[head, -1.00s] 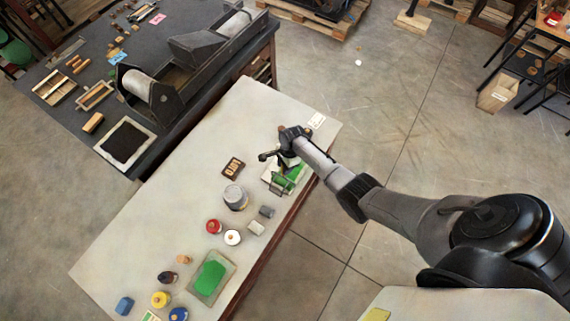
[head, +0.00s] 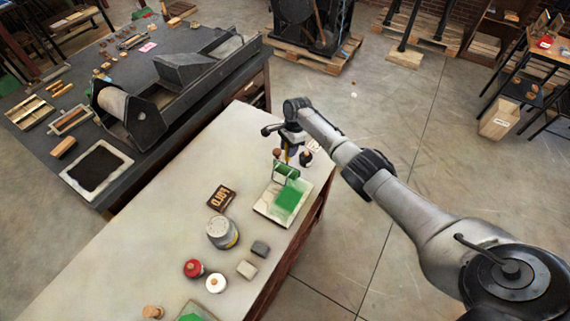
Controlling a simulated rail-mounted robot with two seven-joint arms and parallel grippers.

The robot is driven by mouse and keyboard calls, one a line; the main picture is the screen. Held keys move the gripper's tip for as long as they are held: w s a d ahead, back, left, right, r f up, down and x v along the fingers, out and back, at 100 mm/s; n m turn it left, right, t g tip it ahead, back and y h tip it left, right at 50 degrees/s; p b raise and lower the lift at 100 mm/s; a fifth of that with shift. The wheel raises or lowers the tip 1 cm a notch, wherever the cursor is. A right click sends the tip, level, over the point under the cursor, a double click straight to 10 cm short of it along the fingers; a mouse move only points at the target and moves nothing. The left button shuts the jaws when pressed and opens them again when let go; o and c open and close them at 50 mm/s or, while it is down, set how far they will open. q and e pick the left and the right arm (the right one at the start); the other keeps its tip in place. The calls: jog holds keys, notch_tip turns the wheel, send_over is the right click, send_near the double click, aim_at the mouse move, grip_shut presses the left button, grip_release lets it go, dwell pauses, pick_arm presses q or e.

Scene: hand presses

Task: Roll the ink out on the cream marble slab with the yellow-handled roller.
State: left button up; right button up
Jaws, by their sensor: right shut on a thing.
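The cream marble slab (head: 266,208) lies near the right edge of the pale table, with a green ink patch (head: 289,200) on it. My right gripper (head: 287,147) is above the slab's far edge, shut on the yellow-handled roller. The roller (head: 286,169) hangs below it, its green-inked drum at the far side of the slab, beyond most of the patch. I cannot tell whether the drum touches the slab. The gripper hides most of the handle. My left gripper is not in view.
Another green patch (head: 194,314) is cut off below. A dark press table (head: 150,165) stands beyond.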

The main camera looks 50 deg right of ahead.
jog(key=shift+w+d+b, duration=0.15)
jog(key=shift+d+b, duration=0.15)
jog(key=shift+d, duration=0.15)
jog(key=shift+a+r+p, duration=0.3)
jog(key=shift+a+p, duration=0.3)
jog(key=shift+p, duration=0.15)
jog(key=s+a+f+p, duration=0.1)
jog(key=s+a+p, duration=0.1)
jog(key=a, duration=0.6)
jog(key=s+a+f+p, duration=0.2)
jog(key=a+p, duration=0.1)
jog(key=a, duration=0.4)
jog(key=shift+a, duration=0.4)
jog(key=shift+f, duration=0.4)
dwell(0.4)
